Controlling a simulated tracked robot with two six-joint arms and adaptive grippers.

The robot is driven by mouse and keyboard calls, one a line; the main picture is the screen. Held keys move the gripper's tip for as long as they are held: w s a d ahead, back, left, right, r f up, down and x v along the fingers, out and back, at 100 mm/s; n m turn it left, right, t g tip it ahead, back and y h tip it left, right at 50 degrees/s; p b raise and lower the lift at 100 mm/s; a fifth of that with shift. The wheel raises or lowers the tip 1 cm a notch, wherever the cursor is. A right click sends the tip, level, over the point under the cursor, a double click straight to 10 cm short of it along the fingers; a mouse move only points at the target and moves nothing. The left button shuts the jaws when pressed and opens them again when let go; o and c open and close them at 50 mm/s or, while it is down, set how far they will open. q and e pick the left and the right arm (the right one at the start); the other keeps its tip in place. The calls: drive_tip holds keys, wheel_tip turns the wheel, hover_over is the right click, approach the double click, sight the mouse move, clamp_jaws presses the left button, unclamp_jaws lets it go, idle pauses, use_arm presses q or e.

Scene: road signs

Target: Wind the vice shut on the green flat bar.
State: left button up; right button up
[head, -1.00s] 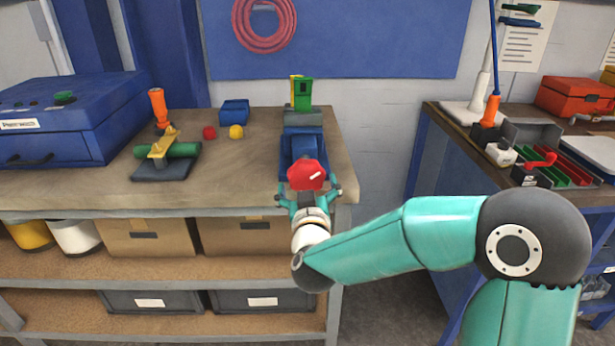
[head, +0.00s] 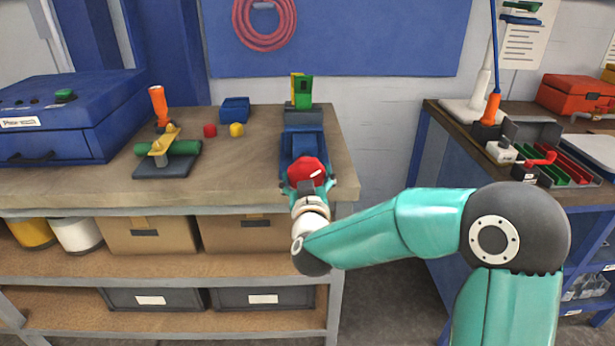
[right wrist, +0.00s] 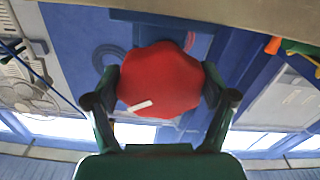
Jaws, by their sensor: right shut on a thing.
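The blue vice (head: 302,143) stands near the right end of the workbench, with its grey jaw part (head: 303,118) at the back. The green flat bar (head: 305,93) stands upright at the jaws, with a yellow piece (head: 294,88) beside it. Whether the jaws touch the bar is too small to tell. The vice's red knob (head: 306,170), with a white mark, is at the front. My right gripper (head: 307,183) is shut on the knob; in the right wrist view its fingers press both sides of the red knob (right wrist: 160,80). My left gripper is out of view.
A blue case (head: 70,120) is at far left. A second bench stands right, across a gap.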

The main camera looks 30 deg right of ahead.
drive_tip(key=shift+a+f+m+b, duration=0.1)
drive_tip(key=shift+f+m+b, duration=0.05)
drive_tip(key=shift+m+b, duration=0.75)
drive_tip(key=m+b, duration=0.3)
drive_tip(key=shift+w+b, duration=0.1)
drive_tip(key=shift+b, duration=0.25)
drive_tip(key=m+b, duration=0.5)
drive_tip(key=m, duration=0.1)
drive_tip(key=shift+a+m, duration=0.1)
drive_tip(key=shift+m, duration=0.2)
drive_tip(key=m+b, duration=0.4)
drive_tip(key=m, duration=0.2)
drive_tip(key=shift+b, duration=0.35)
drive_tip(key=m+b, duration=0.3)
drive_tip(key=m, duration=0.3)
drive_tip(key=shift+b, duration=0.3)
drive_tip(key=o, duration=1)
drive_tip(key=shift+r, duration=0.25)
